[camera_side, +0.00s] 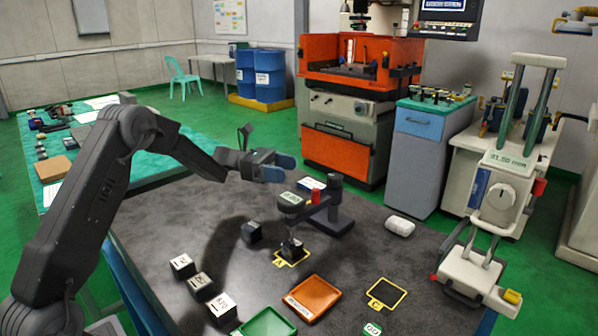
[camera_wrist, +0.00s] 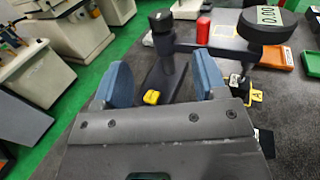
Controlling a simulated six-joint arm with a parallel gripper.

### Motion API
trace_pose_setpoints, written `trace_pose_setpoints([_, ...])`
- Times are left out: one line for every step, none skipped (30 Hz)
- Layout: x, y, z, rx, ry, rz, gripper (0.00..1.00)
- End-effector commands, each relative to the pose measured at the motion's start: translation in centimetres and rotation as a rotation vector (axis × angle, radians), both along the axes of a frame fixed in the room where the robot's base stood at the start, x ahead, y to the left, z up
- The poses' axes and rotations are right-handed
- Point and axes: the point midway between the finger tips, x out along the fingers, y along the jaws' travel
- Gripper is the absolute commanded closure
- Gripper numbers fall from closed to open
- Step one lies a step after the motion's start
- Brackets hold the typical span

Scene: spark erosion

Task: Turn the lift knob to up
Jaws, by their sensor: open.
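A round white knob (camera_side: 497,196) sits on the front of the pale machine (camera_side: 515,158) at the right, below a "31.50 mm" display. It may be the lift knob; its label and pointer are too small to read. The knob cannot be made out in the wrist view.
A gauge stand (camera_side: 325,212) stands on the table (camera_side: 190,225), close to my gripper. Several dark blocks, an orange tray (camera_side: 312,297) and a green tray (camera_side: 268,323) lie nearer the front. A white roll (camera_side: 400,226) lies near the right edge. A blue-grey cabinet (camera_side: 428,160) stands behind.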

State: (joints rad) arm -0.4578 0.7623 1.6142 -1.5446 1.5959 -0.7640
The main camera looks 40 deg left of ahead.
Motion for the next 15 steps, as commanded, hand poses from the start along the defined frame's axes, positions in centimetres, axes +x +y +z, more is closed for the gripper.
trace_pose_setpoints([-0.1, 0.3, 0.0, 0.0, 0.0, 0.0, 0.34])
trace_pose_setpoints([-0.2, 0.4, 0.0, 0.0, 0.0, 0.0, 0.34])
trace_pose_setpoints([-0.2, 0.4, 0.0, 0.0, 0.0, -0.001, 0.34])
trace_pose_setpoints([-0.2, 0.5, 0.0, 0.0, 0.0, -0.001, 0.34])
trace_pose_setpoints([-0.2, 0.5, 0.0, 0.0, 0.0, -0.001, 0.34])
trace_pose_setpoints([-0.2, 0.5, 0.0, 0.0, 0.0, -0.001, 0.34])
trace_pose_setpoints([-0.2, 0.5, 0.0, 0.0, 0.0, -0.001, 0.34])
trace_pose_setpoints([-0.2, 0.5, 0.0, 0.0, 0.0, -0.001, 0.34])
trace_pose_setpoints([-0.2, 0.5, 0.0, 0.0, 0.0, -0.001, 0.34])
trace_pose_setpoints([-0.2, 0.5, 0.0, 0.0, 0.0, -0.001, 0.34])
trace_pose_setpoints([-0.2, 0.5, 0.0, 0.0, 0.0, -0.001, 0.34])
trace_pose_setpoints([-0.2, 0.5, 0.1, 0.0, -0.001, -0.001, 0.34])
trace_pose_setpoints([-0.2, 0.5, 0.3, 0.001, -0.002, -0.001, 0.34])
trace_pose_setpoints([-0.2, 0.5, 0.7, 0.002, -0.004, -0.001, 0.34])
trace_pose_setpoints([-0.2, 0.5, 1.6, 0.003, -0.006, -0.001, 0.34])
